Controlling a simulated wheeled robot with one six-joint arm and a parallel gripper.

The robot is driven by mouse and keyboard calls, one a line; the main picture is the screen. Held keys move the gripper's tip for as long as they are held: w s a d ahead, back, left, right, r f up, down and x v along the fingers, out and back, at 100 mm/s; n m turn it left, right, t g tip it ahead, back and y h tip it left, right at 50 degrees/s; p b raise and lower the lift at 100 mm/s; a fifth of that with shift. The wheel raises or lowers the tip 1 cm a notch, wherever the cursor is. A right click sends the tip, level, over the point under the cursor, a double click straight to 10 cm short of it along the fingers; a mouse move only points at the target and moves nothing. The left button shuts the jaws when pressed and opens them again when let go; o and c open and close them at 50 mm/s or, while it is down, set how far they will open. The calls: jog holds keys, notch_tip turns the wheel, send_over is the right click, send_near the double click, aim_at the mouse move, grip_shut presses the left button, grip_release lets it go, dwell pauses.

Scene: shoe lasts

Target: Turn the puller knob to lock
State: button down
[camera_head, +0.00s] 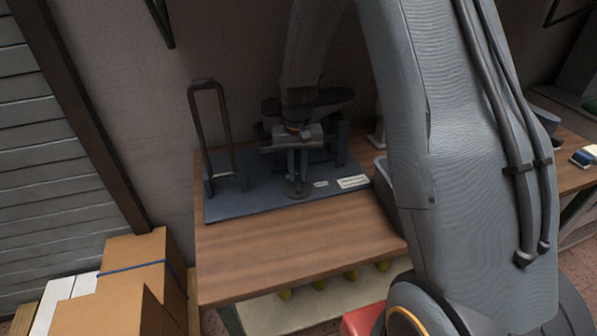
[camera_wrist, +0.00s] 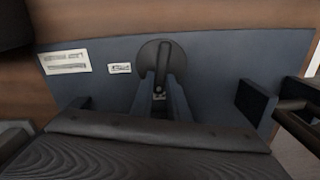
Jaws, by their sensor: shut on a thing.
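The puller knob (camera_wrist: 158,52) is a dark round disc with a raised bar across it, on the blue-grey base plate (camera_wrist: 100,90). In the head view the knob (camera_head: 297,191) sits near the front of the plate (camera_head: 225,205), below my gripper. My gripper (camera_head: 297,178) points down at the knob. In the wrist view my gripper's fingers (camera_wrist: 159,92) are close together at the knob's bar, shut on it. The fingers hide part of the knob. I cannot read the small labels on the plate.
A tall dark handle loop (camera_head: 211,130) stands at the plate's left. The white labels (camera_head: 353,182) lie right of the knob. The wooden bench (camera_head: 290,250) is clear in front. Cardboard boxes (camera_head: 135,275) stand at lower left.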

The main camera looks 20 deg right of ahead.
aim_at(296, 177)
jog(key=shift+a+n, duration=0.15)
jog(key=shift+n, duration=0.95)
jog(key=c, duration=1.7)
grip_release()
jog(key=shift+r, duration=0.1)
jog(key=shift+r+b, duration=0.95)
jog(key=shift+r, duration=2.9)
jog(key=shift+t, duration=0.7)
jog(key=s, duration=2)
jog(key=shift+s+r, duration=0.15)
jog(key=shift+r, duration=0.1)
